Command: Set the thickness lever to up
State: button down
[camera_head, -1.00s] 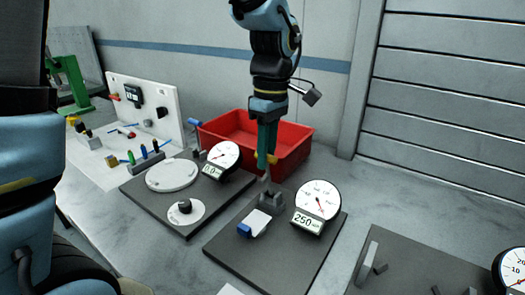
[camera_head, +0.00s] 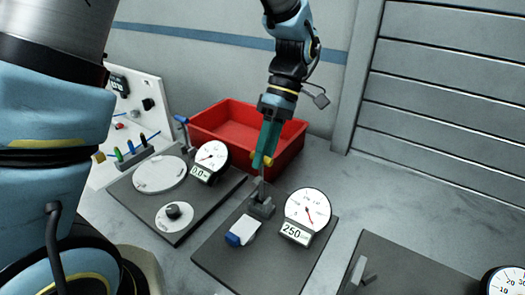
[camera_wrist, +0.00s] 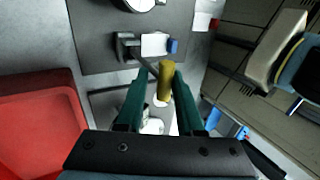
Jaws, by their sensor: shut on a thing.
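The thickness lever (camera_head: 262,186) is a thin grey arm with a yellow grip (camera_wrist: 166,80). It rises from a grey pivot block (camera_head: 262,206) on a dark plate (camera_head: 270,262) and looks close to upright in the head view. My gripper (camera_head: 263,160) is shut on the yellow grip, with its teal fingers on both sides of it. A white dial gauge (camera_head: 308,208) with a 250 readout stands right of the block. A white piece with a blue end (camera_head: 240,232) lies in front of the block. The fingers partly hide the grip in the head view.
A red bin (camera_head: 225,121) stands behind the lever. A second dark plate (camera_head: 140,201) at left carries a disc, a knob and a 0.0 gauge (camera_head: 210,158). Another plate (camera_head: 395,272) lies at right. Bare table lies at the right rear.

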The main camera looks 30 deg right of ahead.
jog(key=shift+w+d+r, duration=0.1)
jog(key=shift+w+d, duration=0.25)
jog(key=shift+d, duration=0.25)
jog(key=c, duration=0.9)
grip_release()
jog(key=shift+d, duration=0.1)
jog(key=shift+o, duration=0.6)
jog(key=shift+w+d, duration=0.15)
jog(key=b+v, duration=0.1)
jog(key=v, duration=0.2)
jog(key=b+v, duration=0.1)
jog(key=v, duration=0.3)
jog(key=b+v, duration=0.1)
jog(key=v, duration=0.2)
jog(key=shift+r, duration=0.35)
jog(key=shift+a, duration=0.2)
